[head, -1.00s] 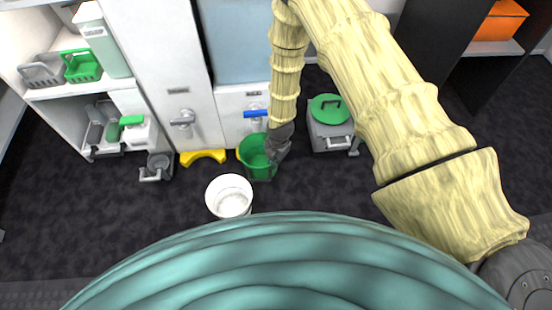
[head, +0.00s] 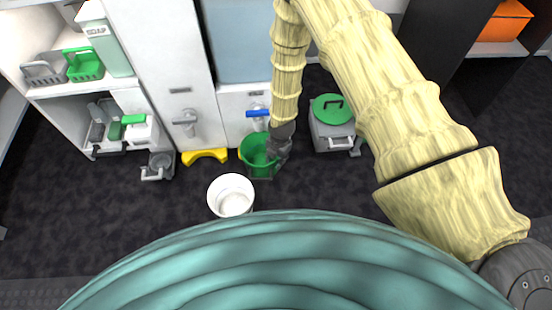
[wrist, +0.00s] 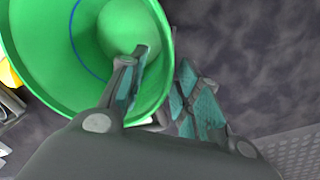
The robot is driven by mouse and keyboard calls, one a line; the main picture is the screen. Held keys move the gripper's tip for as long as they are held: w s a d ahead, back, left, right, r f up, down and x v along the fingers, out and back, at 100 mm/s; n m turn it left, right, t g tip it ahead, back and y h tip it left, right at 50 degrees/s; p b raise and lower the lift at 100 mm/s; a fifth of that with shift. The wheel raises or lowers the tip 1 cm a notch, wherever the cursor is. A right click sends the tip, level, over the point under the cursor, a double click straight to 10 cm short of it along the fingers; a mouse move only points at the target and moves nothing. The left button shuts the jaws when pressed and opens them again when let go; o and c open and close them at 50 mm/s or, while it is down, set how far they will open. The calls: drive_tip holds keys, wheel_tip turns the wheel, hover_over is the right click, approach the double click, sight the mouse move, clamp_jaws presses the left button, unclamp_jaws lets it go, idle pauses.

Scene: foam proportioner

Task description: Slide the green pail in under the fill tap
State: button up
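The green pail (head: 255,148) stands on the dark floor in front of the white cabinet in the head view. The fill tap (head: 257,113), with a blue lever, is on the cabinet front just above and behind it. My gripper (head: 275,157) is at the pail's right side. In the wrist view the pail (wrist: 50,50) fills the upper left, its rim running between the fingers of my gripper (wrist: 162,60). One finger is inside the pail, the other outside. I cannot tell whether both press on the wall. My gripper hides part of the pail's right side.
A white bucket (head: 231,196) stands in front and left of the pail. A yellow piece (head: 205,156) lies left of it by the cabinet. A grey box with a green lid (head: 331,108) stands to the right.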

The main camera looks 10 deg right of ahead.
wheel_tip(320, 180, up, 12)
drive_tip(key=shift+s+d, duration=0.35)
drive_tip(key=shift+s, duration=0.05)
drive_tip(key=shift+f, duration=0.1)
idle(0.4)
drive_tip(key=s+d+f+m, duration=0.2)
drive_tip(key=s+d+m, duration=0.1)
drive_tip(key=s+m, duration=0.7)
drive_tip(key=s+d+f+m, duration=0.2)
drive_tip(key=s+m, duration=0.6)
drive_tip(key=s, duration=0.4)
drive_tip(key=s+d+f+m, duration=0.2)
drive_tip(key=s+d+m, duration=0.1)
drive_tip(key=s+m, duration=0.65)
wheel_tip(320, 180, up, 37)
drive_tip(key=s+p, duration=0.1)
drive_tip(key=p, duration=3.5)
drive_tip(key=shift+s+f+n+g+h, duration=0.2)
drive_tip(key=shift+s+n+g+h, duration=0.1)
drive_tip(key=shift+n+g, duration=0.15)
